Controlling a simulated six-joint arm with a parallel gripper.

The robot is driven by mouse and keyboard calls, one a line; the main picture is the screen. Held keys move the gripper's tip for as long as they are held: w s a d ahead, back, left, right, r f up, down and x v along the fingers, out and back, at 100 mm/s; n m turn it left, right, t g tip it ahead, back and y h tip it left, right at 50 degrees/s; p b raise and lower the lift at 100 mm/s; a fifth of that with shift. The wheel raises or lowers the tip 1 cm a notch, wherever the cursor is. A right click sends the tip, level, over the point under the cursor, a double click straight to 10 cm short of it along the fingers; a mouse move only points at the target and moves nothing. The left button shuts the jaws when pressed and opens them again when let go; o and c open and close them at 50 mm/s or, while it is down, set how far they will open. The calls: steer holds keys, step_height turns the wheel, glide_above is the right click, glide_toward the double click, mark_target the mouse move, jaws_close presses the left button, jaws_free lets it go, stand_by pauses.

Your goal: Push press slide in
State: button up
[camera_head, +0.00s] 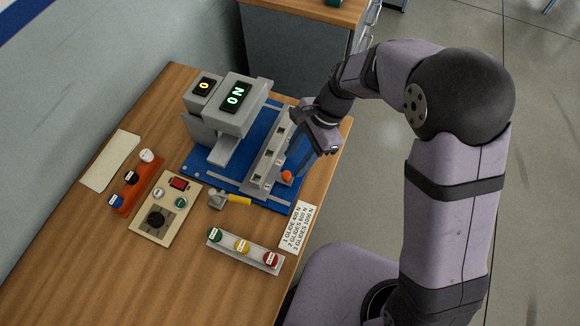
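The press (222,112) is a grey machine on a blue base plate (202,169). Its two displays read "0" and "ON". The press slide (265,163) appears to be the long grey slotted block lying across the plate, right of the press head and apart from it. An orange knob (287,175) is at its near right end.
A beige control box (150,229) with a black dial, an orange holder (124,199) with knobs, and a yellow-handled lever (238,199) lie left and near. A grey rack (218,244) holds green, yellow and red pieces beside a printed glide card (299,229). The front left wood is clear.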

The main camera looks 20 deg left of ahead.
mark_target(287, 174)
steer(key=shift+p+x, duration=0.35)
steer(key=shift+x, duration=2.35)
